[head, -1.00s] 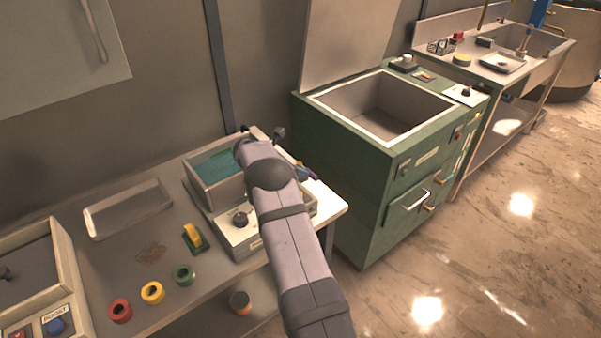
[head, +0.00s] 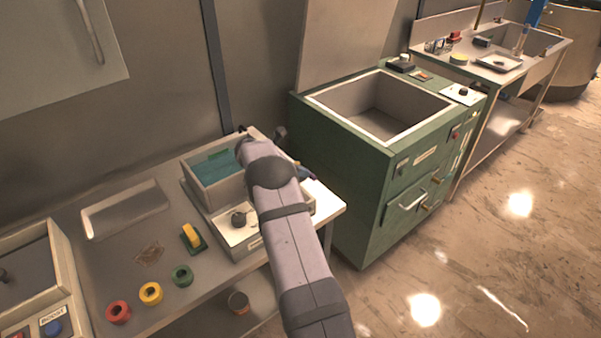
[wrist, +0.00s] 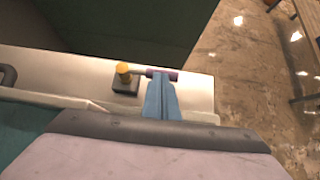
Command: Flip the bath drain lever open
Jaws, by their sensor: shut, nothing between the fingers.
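The bath (head: 190,178), a pale box with teal liquid, sits on the bench behind my arm. In the wrist view, the drain lever (wrist: 139,71) has a yellow pivot (wrist: 123,69) on a dark block (wrist: 126,86) and a purple grip (wrist: 171,75) pointing right. It lies roughly level across the picture. My gripper (wrist: 160,77) is shut and empty, its blue fingers overlapping the lever near the purple grip. I cannot tell whether they touch it. In the head view, my arm hides most of the gripper and lever.
A green cabinet (head: 345,160) with an open basin stands close to the right of the bench. A black knob (head: 238,219) is on the bath's front panel. A yellow-handled part (head: 192,236) and red, yellow and green rings lie left of the arm.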

